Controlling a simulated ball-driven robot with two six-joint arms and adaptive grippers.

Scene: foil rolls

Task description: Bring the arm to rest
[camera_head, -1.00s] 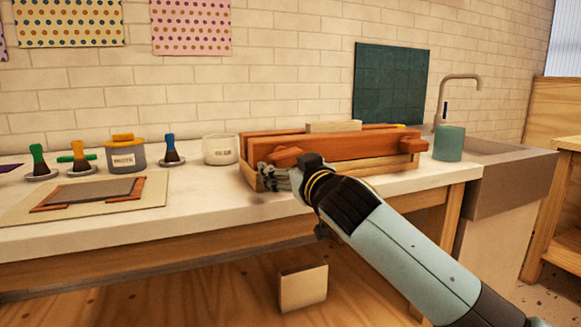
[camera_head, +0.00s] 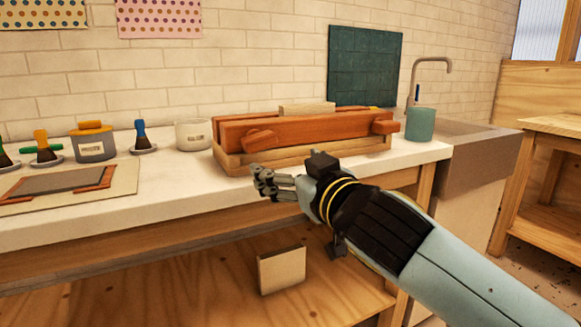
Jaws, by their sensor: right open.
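My right arm comes in from the lower right. Its gripper (camera_head: 268,184) is open and empty, with the fingers pointing left. It shows in front of the worktop's front edge, just below the wooden press (camera_head: 300,138). I see a gap between the gripper and the press. The press has a reddish-brown beam with knobs at its ends and sits on a pale wooden base. My left gripper is not in view.
The white worktop (camera_head: 150,204) holds a mat with a framed sheet (camera_head: 70,182), brushes on saucers, a paste pot (camera_head: 94,144), a white jar (camera_head: 193,135) and a teal cup (camera_head: 420,124). A sink (camera_head: 465,135) is at the right. A pale block (camera_head: 282,270) is below the worktop.

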